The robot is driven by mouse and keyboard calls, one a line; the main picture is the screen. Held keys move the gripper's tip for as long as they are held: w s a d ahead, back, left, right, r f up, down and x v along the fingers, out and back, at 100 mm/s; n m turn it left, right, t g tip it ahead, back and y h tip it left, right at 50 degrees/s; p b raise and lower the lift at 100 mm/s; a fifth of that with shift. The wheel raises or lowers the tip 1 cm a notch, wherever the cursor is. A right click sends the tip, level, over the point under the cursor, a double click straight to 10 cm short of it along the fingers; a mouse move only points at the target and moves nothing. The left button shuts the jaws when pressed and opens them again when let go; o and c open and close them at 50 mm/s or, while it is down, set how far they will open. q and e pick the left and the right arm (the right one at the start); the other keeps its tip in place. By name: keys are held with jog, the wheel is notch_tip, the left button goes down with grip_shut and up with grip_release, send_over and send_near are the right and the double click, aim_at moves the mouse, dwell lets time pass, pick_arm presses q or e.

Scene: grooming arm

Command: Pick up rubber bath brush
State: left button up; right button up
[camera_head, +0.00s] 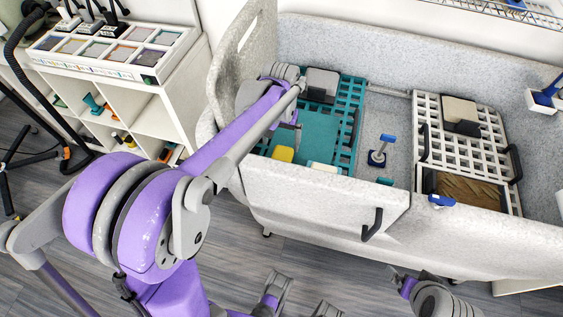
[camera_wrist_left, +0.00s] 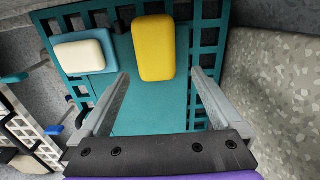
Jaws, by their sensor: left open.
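No object is clearly identifiable as the rubber bath brush. A blue-topped upright tool (camera_head: 381,150) stands in the tub, right of the teal grate. A yellow block (camera_head: 283,154) and a cream-and-blue block (camera_head: 322,167) lie at the grate's near side. The left wrist view shows the yellow block (camera_wrist_left: 153,48) and the cream-and-blue block (camera_wrist_left: 82,51). My left gripper (camera_wrist_left: 158,75) is open and empty over the teal surface, with the yellow block beyond its fingertips. In the head view my left arm hides much of it. My right gripper's jaws cannot be made out clearly.
The grey tub wall (camera_head: 320,205) with a black handle (camera_head: 372,224) rises in front. A white grate (camera_head: 465,150) stands on the right, with a brown panel (camera_head: 468,188) below it. A blue brush-like item (camera_head: 545,97) sits at far right. A white shelf (camera_head: 150,115) stands left.

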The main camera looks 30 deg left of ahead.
aim_at(282, 154)
pick_arm(q)
jog(key=f, duration=0.6)
jog(key=shift+s+d+f+b, duration=0.2)
jog(key=shift+d+f+b, duration=0.1)
jog(key=shift+d+b, duration=0.1)
jog(key=shift+c, duration=0.2)
jog(key=c, duration=1.3)
jog(key=shift+o, duration=0.2)
jog(key=shift+r, duration=0.1)
notch_tip(282, 154, up, 10)
jog(key=shift+p, duration=0.7)
jog(key=o, duration=0.8)
jog(key=c, duration=0.6)
